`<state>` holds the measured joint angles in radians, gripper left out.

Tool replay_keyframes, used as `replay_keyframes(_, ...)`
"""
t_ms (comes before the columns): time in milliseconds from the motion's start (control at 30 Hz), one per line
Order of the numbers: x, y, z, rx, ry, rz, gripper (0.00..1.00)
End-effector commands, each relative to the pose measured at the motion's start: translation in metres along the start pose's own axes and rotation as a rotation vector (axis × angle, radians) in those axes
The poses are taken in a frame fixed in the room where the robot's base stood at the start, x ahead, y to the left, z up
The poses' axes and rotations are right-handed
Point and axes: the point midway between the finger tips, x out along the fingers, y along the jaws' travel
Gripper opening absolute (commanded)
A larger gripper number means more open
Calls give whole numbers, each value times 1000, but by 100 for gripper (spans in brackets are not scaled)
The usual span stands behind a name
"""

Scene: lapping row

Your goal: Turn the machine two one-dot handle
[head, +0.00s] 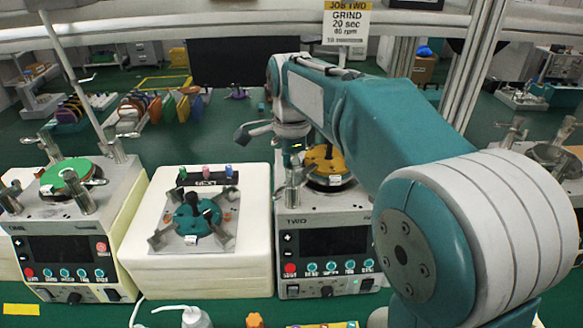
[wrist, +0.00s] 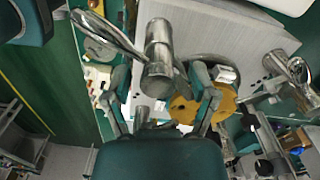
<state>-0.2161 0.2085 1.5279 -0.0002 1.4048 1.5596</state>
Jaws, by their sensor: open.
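Machine two (head: 325,215) stands right of centre in the head view, with "TWO" on its front and a yellow disc on top. A chrome handle (head: 293,192) rises at its near left. In the wrist view this chrome handle (wrist: 158,65) looks large, and its lever reaches to the upper left. My gripper (wrist: 162,100) is open, its fingers spread either side of the handle's post with gaps showing; I cannot tell how deep the post sits between them. Another chrome handle (wrist: 292,70) stands at the right. I cannot read any dots on the handles.
A machine with a green disc (head: 65,250) stands at the left. A cream block (head: 210,265) with a plate and teal disc lies between the machines. A white bottle (head: 188,316) is at the front. My arm hides machine two's right side. A job sign (head: 347,22) hangs above.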

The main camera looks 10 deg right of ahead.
Motion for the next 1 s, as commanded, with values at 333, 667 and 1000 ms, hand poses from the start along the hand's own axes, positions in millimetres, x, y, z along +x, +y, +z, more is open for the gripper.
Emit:
replay_keyframes(333, 0, 0, 0, 0, 0, 0, 0)
replay_keyframes(667, 0, -1, 0, 20, 0, -2, 0)
replay_keyframes(1000, 0, -1, 0, 197, -1, -3, 0)
